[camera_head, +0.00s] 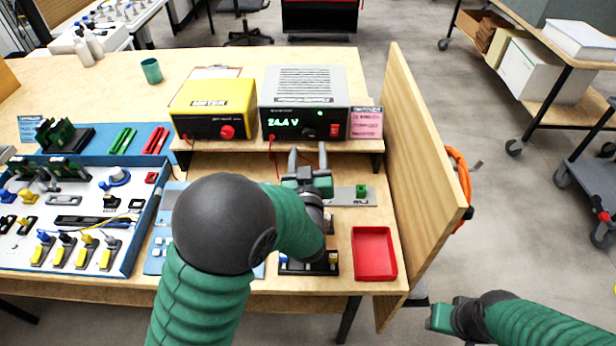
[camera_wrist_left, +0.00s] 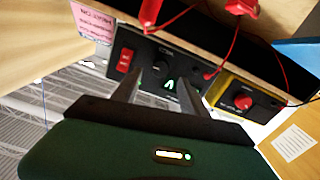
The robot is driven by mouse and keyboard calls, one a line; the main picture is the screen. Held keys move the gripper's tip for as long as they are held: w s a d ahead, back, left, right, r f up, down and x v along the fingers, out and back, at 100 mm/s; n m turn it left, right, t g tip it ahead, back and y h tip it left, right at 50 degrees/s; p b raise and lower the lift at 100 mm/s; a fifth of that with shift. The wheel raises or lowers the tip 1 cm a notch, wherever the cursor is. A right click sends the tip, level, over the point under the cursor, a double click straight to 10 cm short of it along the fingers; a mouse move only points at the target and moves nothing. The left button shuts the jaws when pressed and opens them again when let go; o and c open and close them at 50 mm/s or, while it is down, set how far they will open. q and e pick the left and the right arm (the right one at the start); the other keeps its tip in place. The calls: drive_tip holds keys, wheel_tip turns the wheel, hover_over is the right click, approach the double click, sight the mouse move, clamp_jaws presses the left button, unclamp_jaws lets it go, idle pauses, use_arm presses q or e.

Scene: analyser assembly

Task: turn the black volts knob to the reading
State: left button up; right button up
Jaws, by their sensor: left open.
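The power supply (camera_head: 305,85) stands on the wooden shelf, and its green display (camera_head: 283,122) reads about 24.4 V. Its black knob (camera_head: 308,133) is small and dark on the front panel, left of a red switch (camera_head: 335,130). The knob (camera_wrist_left: 161,68) also shows in the left wrist view, where the panel is upside down. My left gripper (camera_head: 308,152) is open in front of the power supply, its fingers pointing at the panel. The fingers look apart from the knob, with nothing between them. My right gripper (camera_head: 441,318) is low at the right; its jaws are unclear.
A yellow meter box (camera_head: 212,106) with a red knob stands left of the power supply. Red leads hang in front. A pink card (camera_head: 367,123) is at the right. A wooden side panel (camera_head: 425,170) bounds the bench. A red tray (camera_head: 374,278) lies below.

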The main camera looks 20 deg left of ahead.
use_arm(q)
drive_tip(key=p+v, duration=0.3)
drive_tip(key=v, duration=0.8)
drive_tip(key=shift+s+p, duration=0.3)
drive_tip(key=shift+p, duration=0.05)
drive_tip(key=shift+d, duration=0.1)
drive_tip(key=s+a+m+g+h+p, duration=0.2)
drive_tip(key=s+g+p, duration=0.4)
drive_tip(key=s+g, duration=0.1)
drive_tip(key=s+a+m+g+h+p, duration=0.3)
drive_tip(key=s+g+p, duration=0.2)
drive_tip(key=s+g, duration=0.2)
drive_tip(key=shift+s+a+r+g+p, duration=0.2)
drive_tip(key=shift+s+r+g+p, duration=0.2)
drive_tip(key=shift+s+r, duration=0.15)
